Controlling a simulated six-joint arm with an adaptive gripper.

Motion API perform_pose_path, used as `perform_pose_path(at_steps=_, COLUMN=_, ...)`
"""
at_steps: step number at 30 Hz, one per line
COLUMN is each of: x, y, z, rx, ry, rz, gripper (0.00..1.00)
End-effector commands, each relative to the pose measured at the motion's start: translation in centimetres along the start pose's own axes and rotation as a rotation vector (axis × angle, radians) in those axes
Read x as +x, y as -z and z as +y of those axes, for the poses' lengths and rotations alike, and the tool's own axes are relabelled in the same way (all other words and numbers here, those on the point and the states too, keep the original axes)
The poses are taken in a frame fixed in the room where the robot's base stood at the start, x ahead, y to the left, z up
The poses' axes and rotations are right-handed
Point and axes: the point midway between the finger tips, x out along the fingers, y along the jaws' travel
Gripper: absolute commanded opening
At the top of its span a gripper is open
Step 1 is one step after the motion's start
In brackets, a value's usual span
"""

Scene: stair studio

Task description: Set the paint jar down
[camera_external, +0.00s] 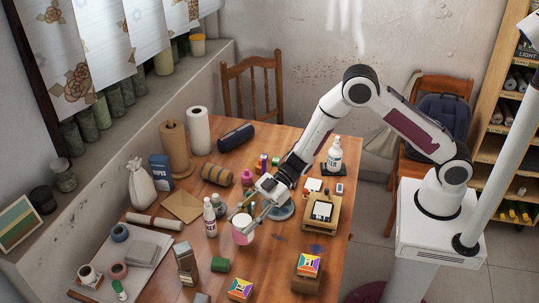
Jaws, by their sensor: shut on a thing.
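The paint jar (241,233) is a small pink jar with a white top, near the middle of the wooden table. My gripper (254,208) reaches down from the upper right and is shut on the jar at its upper rim. The jar looks upright. From this view I cannot tell whether its base touches the table top (285,245) or hangs slightly above it.
White bottles (210,219) stand close to the left of the jar. A green roll (219,264) lies in front of it. A wooden stand (320,215) is to the right, with bright boxes (309,265) towards the front.

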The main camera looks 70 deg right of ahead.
Motion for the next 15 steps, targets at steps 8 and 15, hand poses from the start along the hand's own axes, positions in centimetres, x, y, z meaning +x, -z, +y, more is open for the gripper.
perform_pose_path(at_steps=8, x=0.8, y=-1.9, z=0.0, rx=0.002, ry=0.000, rz=0.001, gripper=0.10)
perform_pose_path(at_steps=15, x=1.4, y=-3.2, z=0.0, rx=-0.001, ry=0.000, rz=0.001, gripper=0.10)
